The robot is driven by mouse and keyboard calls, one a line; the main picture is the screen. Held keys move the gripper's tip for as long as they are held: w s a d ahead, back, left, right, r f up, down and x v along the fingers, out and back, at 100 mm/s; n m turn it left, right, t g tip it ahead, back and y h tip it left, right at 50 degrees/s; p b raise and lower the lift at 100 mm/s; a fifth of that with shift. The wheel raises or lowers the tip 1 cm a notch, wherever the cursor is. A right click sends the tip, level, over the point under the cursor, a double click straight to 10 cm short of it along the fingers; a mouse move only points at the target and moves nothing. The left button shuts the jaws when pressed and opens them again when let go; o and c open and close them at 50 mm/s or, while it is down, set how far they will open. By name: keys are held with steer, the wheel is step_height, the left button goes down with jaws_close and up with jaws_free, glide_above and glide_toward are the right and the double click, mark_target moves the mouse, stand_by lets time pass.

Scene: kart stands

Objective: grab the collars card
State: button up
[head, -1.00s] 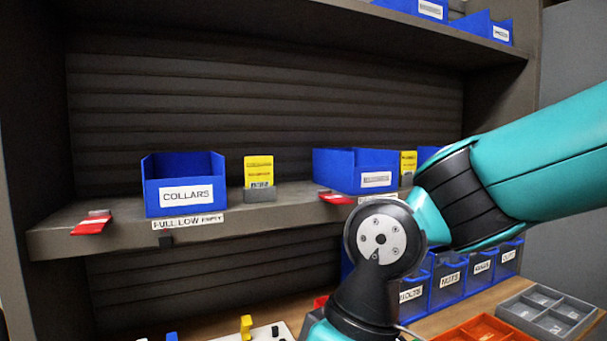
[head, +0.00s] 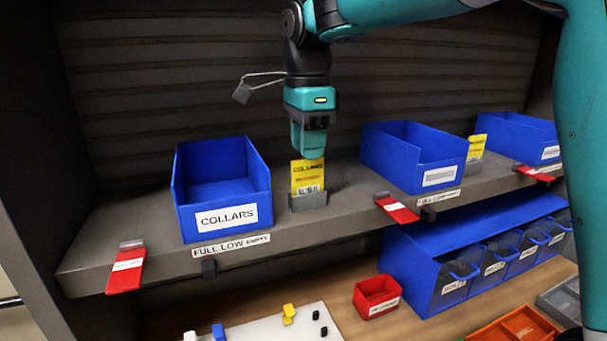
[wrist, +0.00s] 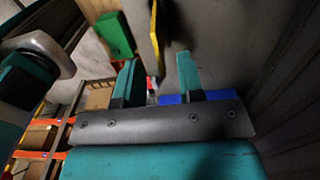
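The yellow collars card (head: 307,178) stands upright in a small grey holder (head: 309,201) on the shelf, just right of the blue COLLARS bin (head: 222,190). My gripper (head: 308,152) points down right above the card, its tips close to the card's top edge and covering a little of it in the head view. In the wrist view my gripper (wrist: 157,72) is open, one teal finger on each side. The card shows edge-on as a thin yellow strip (wrist: 154,40) in line with the gap between them. I cannot tell whether either finger touches it.
Another blue bin (head: 413,158) and a second yellow card (head: 477,148) stand further right on the shelf. Red tags (head: 126,268) hang on the shelf's front edge. Below are a small red bin (head: 377,296) and a white board (head: 262,327).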

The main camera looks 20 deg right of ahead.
mark_target(308, 184)
step_height(308, 184, down, 5)
steer(key=shift+f+p, duration=0.15)
steer(key=shift+p, duration=0.85)
jaws_close()
